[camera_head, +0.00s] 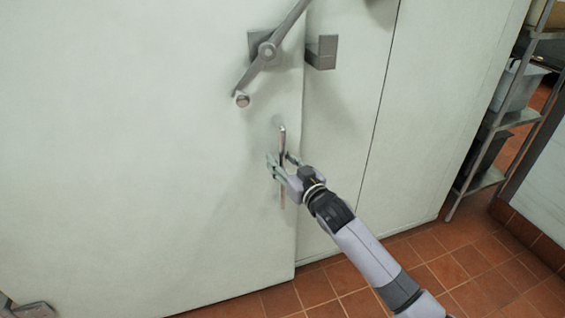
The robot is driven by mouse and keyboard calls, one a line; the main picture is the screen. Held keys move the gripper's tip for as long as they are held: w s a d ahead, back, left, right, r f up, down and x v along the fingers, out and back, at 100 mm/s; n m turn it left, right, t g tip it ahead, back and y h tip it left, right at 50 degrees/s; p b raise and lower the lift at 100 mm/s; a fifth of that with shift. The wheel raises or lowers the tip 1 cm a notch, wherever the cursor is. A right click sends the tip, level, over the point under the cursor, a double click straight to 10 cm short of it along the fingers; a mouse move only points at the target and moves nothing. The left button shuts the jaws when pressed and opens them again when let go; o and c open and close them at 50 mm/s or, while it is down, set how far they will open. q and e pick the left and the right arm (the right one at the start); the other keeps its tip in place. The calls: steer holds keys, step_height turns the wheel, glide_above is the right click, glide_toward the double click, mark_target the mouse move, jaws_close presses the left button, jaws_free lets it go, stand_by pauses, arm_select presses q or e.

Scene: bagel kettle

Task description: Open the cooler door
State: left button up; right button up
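The cooler door (130,150) is a large off-white panel that fills the left and middle of the head view. Its right edge meets the white frame, and I see no clear gap there. A slim vertical metal handle (282,138) is on the door near that edge. My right gripper (279,163) is at the handle, with its fingers on either side of the bar. I cannot tell if the fingers press on it. A grey metal latch lever (267,50) slants across the door above the handle.
A grey latch block (321,52) sticks out from the frame (345,120) right of the lever. A metal shelf rack (490,140) with containers stands at the far right. The red tile floor (460,255) in front is clear.

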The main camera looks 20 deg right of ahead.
jaws_close()
stand_by(0.3)
stand_by(0.5)
